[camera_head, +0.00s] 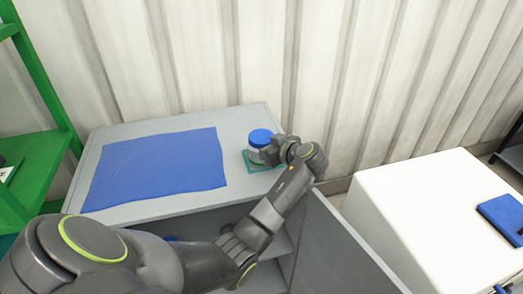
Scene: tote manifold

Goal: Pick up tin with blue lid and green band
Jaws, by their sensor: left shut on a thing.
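The tin (260,138) has a blue lid and stands upright near the right end of the grey cabinet top. Its body is mostly hidden by my gripper, and I cannot make out a green band on it. A flat green piece (250,165) shows under and around its base. My left gripper (268,152) is at the tin's right side and shut on it, just below the lid. I cannot tell whether the tin is lifted off the green piece. My right gripper is not in view.
A blue cloth (155,168) covers much of the grey cabinet top (225,117). A corrugated wall stands close behind. A green shelf (35,160) is at the left. A white surface (420,205) with a blue item (503,215) is at the right.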

